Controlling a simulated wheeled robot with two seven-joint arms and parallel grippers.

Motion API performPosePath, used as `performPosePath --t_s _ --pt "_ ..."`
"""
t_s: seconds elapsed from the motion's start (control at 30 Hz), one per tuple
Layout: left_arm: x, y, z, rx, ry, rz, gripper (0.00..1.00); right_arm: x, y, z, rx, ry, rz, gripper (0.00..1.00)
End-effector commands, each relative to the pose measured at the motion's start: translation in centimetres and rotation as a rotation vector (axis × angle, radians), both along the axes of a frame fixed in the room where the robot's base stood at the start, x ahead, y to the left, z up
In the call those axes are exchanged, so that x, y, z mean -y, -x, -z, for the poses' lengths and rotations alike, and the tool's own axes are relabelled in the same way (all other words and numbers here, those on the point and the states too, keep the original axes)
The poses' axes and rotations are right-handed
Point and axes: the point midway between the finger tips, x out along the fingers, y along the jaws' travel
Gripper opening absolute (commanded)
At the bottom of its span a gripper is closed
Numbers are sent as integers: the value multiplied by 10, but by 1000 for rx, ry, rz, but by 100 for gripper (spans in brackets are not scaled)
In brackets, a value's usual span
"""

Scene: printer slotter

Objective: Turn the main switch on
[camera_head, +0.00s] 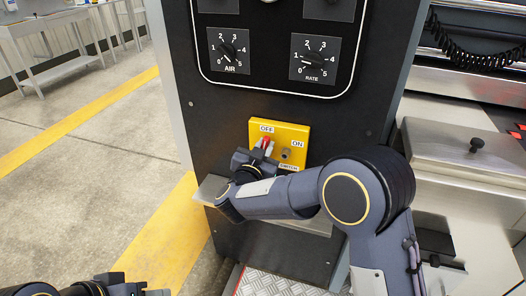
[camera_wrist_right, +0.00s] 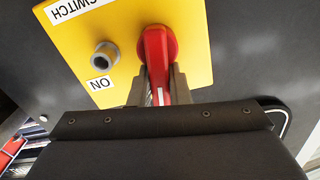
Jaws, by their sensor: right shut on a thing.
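The main switch is a red lever on a yellow plate (camera_head: 294,133) on the front of a black panel. The plate carries OFF, ON and SWITCH labels. The red lever (camera_wrist_right: 157,62) shows between the fingers of my right gripper (camera_wrist_right: 160,90) in the right wrist view. In the head view only its red end (camera_head: 266,142) shows, just under the OFF label. My right gripper (camera_head: 264,152) is shut on the lever. A grey knob-like stub (camera_wrist_right: 106,54) sits next to the ON label. My left gripper (camera_head: 122,286) is at the bottom left, away from the panel; its fingers are not clear.
An AIR dial (camera_head: 229,50) and a RATE dial (camera_head: 314,60) are above the plate. A metal ledge (camera_head: 212,188) juts out below it. Machine parts with a black knob (camera_head: 477,144) stand at the right. Open floor (camera_head: 80,125) lies at the left.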

Motion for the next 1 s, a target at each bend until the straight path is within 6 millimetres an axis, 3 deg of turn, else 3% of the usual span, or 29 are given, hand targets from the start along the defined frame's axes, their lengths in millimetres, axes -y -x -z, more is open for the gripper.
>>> performPosePath --t_s 0.03,1.0 --pt "0 0 11 0 0 0 43 1 1 8 7 -40 -1 0" --pt "0 0 121 0 0 0 43 16 7 26 286 -913 -3 0"
